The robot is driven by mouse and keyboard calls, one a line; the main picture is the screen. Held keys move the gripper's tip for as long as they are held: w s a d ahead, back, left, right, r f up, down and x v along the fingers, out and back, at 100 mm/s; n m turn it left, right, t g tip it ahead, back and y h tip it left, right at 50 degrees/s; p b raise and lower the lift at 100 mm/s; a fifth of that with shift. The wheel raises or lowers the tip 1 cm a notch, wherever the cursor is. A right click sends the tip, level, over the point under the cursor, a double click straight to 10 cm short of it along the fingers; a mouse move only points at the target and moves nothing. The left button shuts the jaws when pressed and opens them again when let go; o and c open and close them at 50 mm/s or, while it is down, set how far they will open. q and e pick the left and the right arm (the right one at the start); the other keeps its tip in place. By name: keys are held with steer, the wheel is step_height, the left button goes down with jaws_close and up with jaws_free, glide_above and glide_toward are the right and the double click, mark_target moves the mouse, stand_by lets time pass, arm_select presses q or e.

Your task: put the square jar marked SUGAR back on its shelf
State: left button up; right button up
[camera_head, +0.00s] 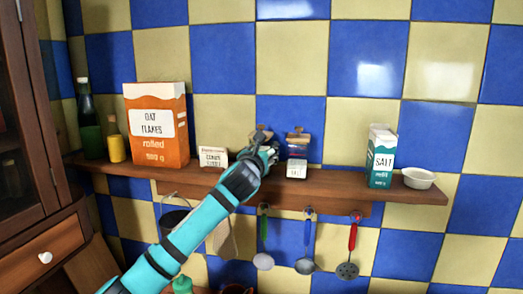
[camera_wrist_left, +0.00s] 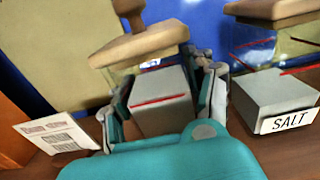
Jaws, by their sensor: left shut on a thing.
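My left gripper (camera_head: 268,153) is shut on a square glass jar at the wall shelf (camera_head: 325,184). The jar's wooden lid (camera_head: 261,133) shows above the gripper; the rest is mostly hidden in the head view. In the left wrist view the jar (camera_wrist_left: 160,102) sits between the fingers, upright, with pale contents and a red line. Its label faces away, so I cannot read it. I cannot tell whether its base touches the shelf. My right gripper is not in view.
A similar jar marked SALT (camera_wrist_left: 276,100) stands just right of the held jar. A small printed card (camera_head: 213,157) and an oat flakes box (camera_head: 157,125) stand left. Utensils hang below.

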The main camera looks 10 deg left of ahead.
arm_select(q)
steer(key=o, duration=1.1)
steer(key=shift+f, duration=0.1)
steer(key=shift+o, duration=1.9)
steer(key=shift+s+b, duration=0.45)
steer(key=shift+s, duration=0.05)
steer(key=s+b, duration=0.5)
steer(key=s, duration=0.6)
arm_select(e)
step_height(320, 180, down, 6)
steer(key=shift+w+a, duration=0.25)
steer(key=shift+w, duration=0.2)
